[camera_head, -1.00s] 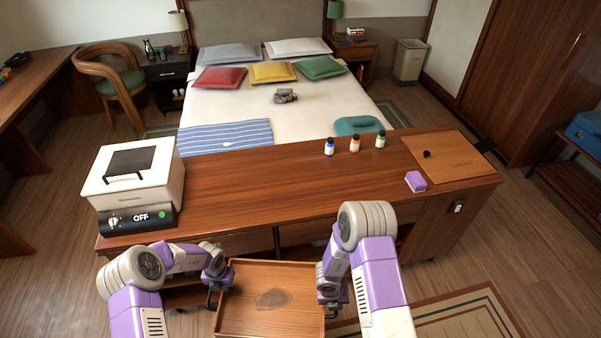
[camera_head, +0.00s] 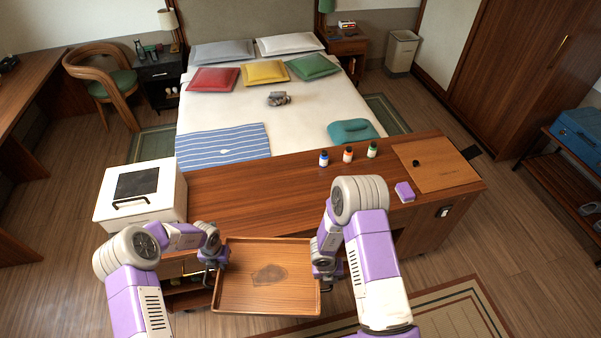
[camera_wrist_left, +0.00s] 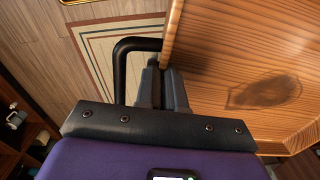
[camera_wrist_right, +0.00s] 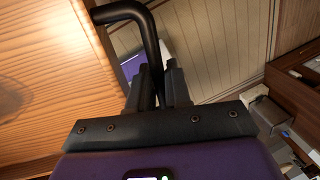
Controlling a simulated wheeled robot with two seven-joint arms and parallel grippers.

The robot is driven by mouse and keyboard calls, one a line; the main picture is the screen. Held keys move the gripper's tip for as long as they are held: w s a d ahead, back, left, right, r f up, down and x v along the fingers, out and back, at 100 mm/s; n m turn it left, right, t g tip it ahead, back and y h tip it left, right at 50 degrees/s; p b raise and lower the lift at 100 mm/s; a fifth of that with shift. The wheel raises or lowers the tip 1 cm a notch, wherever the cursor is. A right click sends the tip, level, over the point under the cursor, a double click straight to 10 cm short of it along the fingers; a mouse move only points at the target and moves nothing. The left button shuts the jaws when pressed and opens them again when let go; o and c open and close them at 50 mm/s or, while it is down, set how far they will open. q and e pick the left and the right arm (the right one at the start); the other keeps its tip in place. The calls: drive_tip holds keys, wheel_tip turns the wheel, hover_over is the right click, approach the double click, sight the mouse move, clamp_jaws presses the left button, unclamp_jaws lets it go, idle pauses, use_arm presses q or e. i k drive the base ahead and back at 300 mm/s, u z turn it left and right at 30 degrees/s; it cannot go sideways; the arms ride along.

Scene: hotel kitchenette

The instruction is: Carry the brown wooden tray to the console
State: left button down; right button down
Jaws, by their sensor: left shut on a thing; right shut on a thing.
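The brown wooden tray (camera_head: 265,298) is held in the air in front of the console (camera_head: 262,187), with nothing standing on it; a dark patch marks its bottom. My left gripper (camera_head: 213,264) is at its left side, and in the left wrist view the jaws (camera_wrist_left: 163,85) are shut on a black tray handle (camera_wrist_left: 125,60). My right gripper (camera_head: 330,270) is at its right side, and in the right wrist view the jaws (camera_wrist_right: 160,85) are shut on the other black handle (camera_wrist_right: 148,30). The tray looks roughly level.
A white box appliance (camera_head: 140,195) stands at the console's left end. Three small bottles (camera_head: 348,155), a purple block (camera_head: 404,192) and a wooden board (camera_head: 436,165) are at its right. The console's middle top is clear. A rug (camera_head: 440,315) lies at lower right.

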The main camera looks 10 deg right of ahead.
sight(255, 198)
drive_tip(key=i, duration=1.25)
